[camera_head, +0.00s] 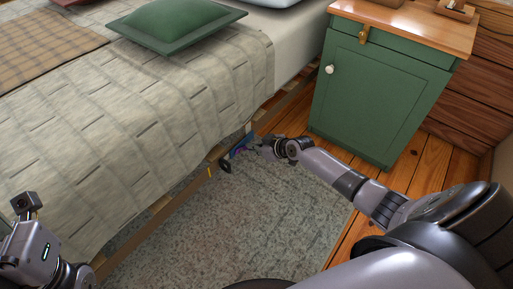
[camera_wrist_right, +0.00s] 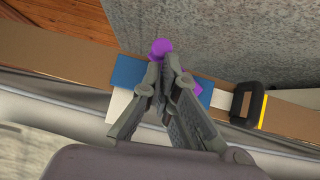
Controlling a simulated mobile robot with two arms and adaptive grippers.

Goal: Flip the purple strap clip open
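The purple strap clip (camera_wrist_right: 161,47) shows in the right wrist view, its rounded end just beyond my right fingertips. Another purple part (camera_wrist_right: 194,87) shows behind one finger. The clip sits at a blue plate (camera_wrist_right: 130,71) on a long brown band along the bed's side. My right gripper (camera_wrist_right: 162,70) has its fingertips drawn together at the clip and appears shut on its raised part; the fingers hide much of it. In the head view the right gripper (camera_head: 266,146) is beside the blue plate (camera_head: 241,146). My left wrist is at lower left; its fingers cannot be made out.
A black buckle (camera_wrist_right: 249,103) and a yellow mark (camera_wrist_right: 264,111) lie along the band near the clip. The bed (camera_head: 170,110) fills the upper left. A green cabinet (camera_head: 377,90) stands beyond my right arm. The grey rug (camera_head: 240,215) is clear.

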